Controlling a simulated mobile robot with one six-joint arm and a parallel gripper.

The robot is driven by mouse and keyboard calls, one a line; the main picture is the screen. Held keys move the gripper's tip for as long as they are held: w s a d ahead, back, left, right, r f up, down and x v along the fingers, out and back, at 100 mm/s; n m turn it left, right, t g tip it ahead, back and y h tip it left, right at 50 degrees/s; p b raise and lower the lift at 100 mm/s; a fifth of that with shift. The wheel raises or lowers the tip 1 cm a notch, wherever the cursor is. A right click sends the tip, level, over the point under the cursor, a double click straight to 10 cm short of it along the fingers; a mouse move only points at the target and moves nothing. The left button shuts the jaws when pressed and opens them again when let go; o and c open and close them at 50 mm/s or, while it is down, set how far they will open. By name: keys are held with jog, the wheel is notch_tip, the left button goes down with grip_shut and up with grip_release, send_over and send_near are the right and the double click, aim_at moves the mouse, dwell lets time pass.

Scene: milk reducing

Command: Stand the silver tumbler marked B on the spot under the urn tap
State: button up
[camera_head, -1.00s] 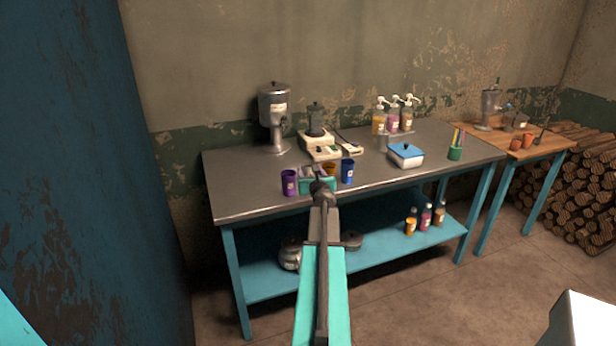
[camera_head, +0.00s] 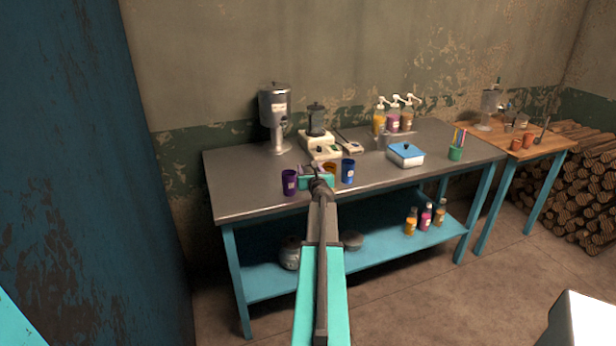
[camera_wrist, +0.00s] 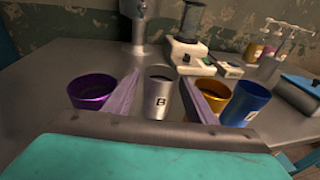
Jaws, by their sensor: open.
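The silver tumbler marked B (camera_wrist: 158,102) stands upright on the metal table in the wrist view. My gripper (camera_wrist: 159,78) is open, with one finger on each side of the tumbler; I cannot tell whether either finger touches it. In the head view my gripper (camera_head: 312,172) is at the table's front part and hides the tumbler. The silver urn (camera_head: 274,104) stands on a pedestal at the back left of the table. Its tap (camera_head: 284,122) is on its front right side. The urn's lower part also shows in the wrist view (camera_wrist: 138,28).
A purple cup (camera_head: 290,182) stands left of my gripper; an orange cup (camera_wrist: 213,92) and a blue cup (camera_head: 348,171) stand to the right. The table (camera_head: 235,170) is bare at front left.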

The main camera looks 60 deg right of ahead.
jog(key=shift+x, duration=1.95)
jog(key=shift+f, duration=0.1)
jog(key=c, duration=0.8)
jog(key=shift+r+p, duration=0.2)
jog(key=shift+p, duration=0.1)
jog(key=shift+r+p, duration=0.4)
jog(key=shift+r, duration=0.5)
jog(key=b, duration=0.1)
send_near(308, 162)
jog(key=s+a+r, duration=0.1)
jog(key=a, duration=0.1)
jog(key=s+a, duration=0.1)
jog(key=a, duration=0.2)
jog(key=s+a+r, duration=0.1)
jog(key=s+a, duration=0.1)
jog(key=shift+a+r, duration=0.35)
jog(key=shift+a, duration=0.05)
